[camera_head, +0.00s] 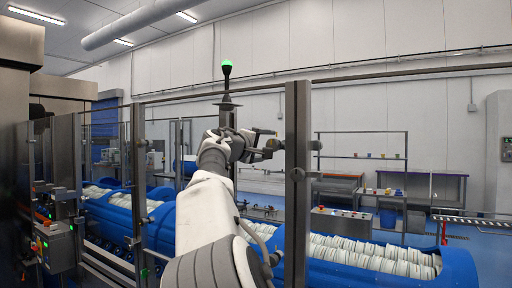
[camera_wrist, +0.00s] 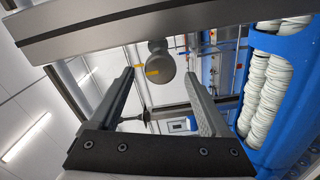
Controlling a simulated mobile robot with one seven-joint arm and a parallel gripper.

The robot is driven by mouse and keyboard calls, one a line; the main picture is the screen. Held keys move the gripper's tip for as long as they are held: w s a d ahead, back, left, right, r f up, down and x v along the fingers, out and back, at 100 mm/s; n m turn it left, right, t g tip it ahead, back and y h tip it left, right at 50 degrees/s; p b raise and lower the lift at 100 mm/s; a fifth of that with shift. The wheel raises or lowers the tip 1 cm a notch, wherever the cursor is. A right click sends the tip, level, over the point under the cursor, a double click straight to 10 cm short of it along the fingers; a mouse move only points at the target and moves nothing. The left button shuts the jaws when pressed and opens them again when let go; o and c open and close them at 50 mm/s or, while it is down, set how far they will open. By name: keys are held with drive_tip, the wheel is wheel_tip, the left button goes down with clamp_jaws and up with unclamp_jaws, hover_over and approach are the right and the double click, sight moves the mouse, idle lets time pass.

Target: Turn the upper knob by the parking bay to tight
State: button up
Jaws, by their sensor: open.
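The upper knob (camera_wrist: 160,64) is grey and rounded, and stands out from a steel post (camera_wrist: 130,26) in the wrist view. A small yellow mark shows at its side. My gripper (camera_wrist: 160,78) is open, with one finger on each side of the knob and a visible gap at both. In the head view my gripper (camera_head: 265,144) is just left of the upright post (camera_head: 297,120), at the height of the upper fitting. A lower knob (camera_head: 297,174) shows on the same post. I cannot read any tight marking.
Blue tub carriers (camera_head: 462,270) with rows of white pieces lie behind the fence on the right. A control box (camera_head: 57,243) with buttons stands at the left. Clear panels and rails (camera_head: 400,72) run along the bay. A green-lit beacon (camera_head: 226,68) rises behind my arm.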

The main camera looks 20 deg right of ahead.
drive_tip(key=b+v, duration=0.6)
drive_tip(key=v, duration=1.1)
drive_tip(key=shift+s+f, duration=0.1)
drive_tip(key=s+d+f+m+g+y+p, duration=0.1)
drive_tip(key=s+d+f+g+y+p, duration=0.15)
drive_tip(key=d+f+y, duration=0.4)
drive_tip(key=s+d+f+m+g+y+p, duration=0.1)
drive_tip(key=s+d+f, duration=0.25)
drive_tip(key=f, duration=0.65)
drive_tip(key=s+a+f+y+p, duration=0.1)
drive_tip(key=s+a+f, duration=0.3)
drive_tip(key=s, duration=0.5)
drive_tip(key=s+a+f+m+g+y+p, duration=0.1)
drive_tip(key=s+a+f+y+p, duration=0.1)
drive_tip(key=s+a+f, duration=0.3)
drive_tip(key=s+a+f+m+g+y+p, duration=0.1)
drive_tip(key=s+a+f+y, duration=0.2)
drive_tip(key=s+a+f, duration=0.2)
drive_tip(key=s+f, duration=0.3)
drive_tip(key=s, duration=0.4)
drive_tip(key=shift+s+a+y, duration=0.25)
drive_tip(key=shift+s+y, duration=0.1)
drive_tip(key=shift+c, duration=0.3)
